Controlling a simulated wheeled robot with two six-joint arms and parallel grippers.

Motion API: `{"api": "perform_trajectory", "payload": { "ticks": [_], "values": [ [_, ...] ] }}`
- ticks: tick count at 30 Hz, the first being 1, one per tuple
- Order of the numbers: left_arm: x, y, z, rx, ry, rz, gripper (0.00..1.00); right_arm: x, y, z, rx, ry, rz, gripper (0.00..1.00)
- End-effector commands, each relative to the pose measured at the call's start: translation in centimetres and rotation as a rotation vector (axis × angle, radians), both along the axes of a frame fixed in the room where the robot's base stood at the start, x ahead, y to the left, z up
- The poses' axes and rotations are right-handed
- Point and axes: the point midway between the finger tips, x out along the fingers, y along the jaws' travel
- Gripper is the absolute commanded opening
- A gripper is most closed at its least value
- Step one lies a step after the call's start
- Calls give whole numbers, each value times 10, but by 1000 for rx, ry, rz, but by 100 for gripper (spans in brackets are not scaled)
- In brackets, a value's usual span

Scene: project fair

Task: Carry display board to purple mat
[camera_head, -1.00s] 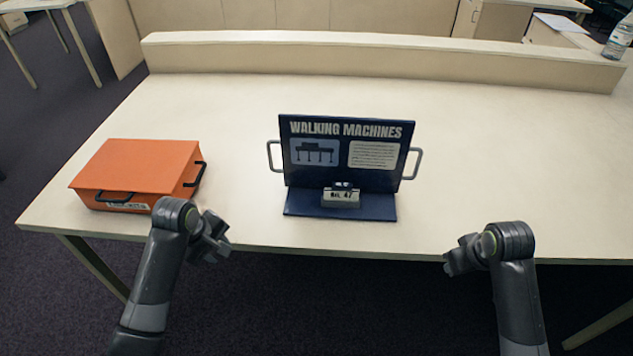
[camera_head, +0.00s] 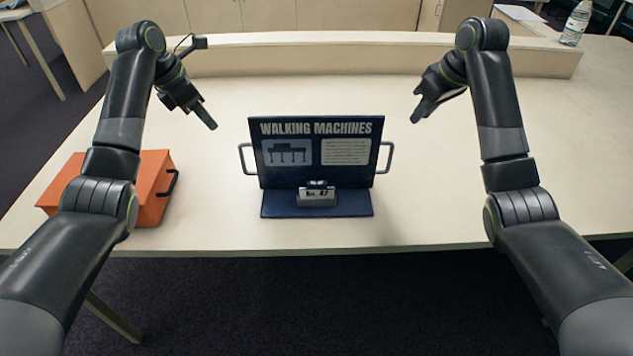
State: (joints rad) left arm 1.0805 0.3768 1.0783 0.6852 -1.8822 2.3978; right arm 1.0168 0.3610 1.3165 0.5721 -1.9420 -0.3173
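The dark blue display board (camera_head: 316,172) stands upright on its base on the pale table, with "WALKING MACHINES" across its top. It has a grey handle on each side, the left handle (camera_head: 244,158) and the right handle (camera_head: 387,158). Finger gaps are unclear. No purple mat is visible.
An orange case (camera_head: 152,190) lies on the table (camera_head: 440,215) at the left, partly hidden by my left arm. A low ledge (camera_head: 330,57) runs along the back. A bottle (camera_head: 576,22) stands at the far right. The table around the board is clear.

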Motion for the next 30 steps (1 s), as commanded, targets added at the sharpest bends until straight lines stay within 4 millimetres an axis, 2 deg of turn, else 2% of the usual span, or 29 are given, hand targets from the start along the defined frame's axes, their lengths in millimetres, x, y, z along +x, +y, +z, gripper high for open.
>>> {"api": "perform_trajectory", "payload": {
  "ticks": [7,11,30],
  "values": [
    [0,-1,-3,1,-1,-3,36,0,0,-3,0,0,-1,22],
    [2,-5,-14,0,1,-4,36,4,3,-14,1,3,-1,22],
    [29,-43,-126,0,2,-3,36,43,28,-126,0,4,-1,22]
  ]
}}
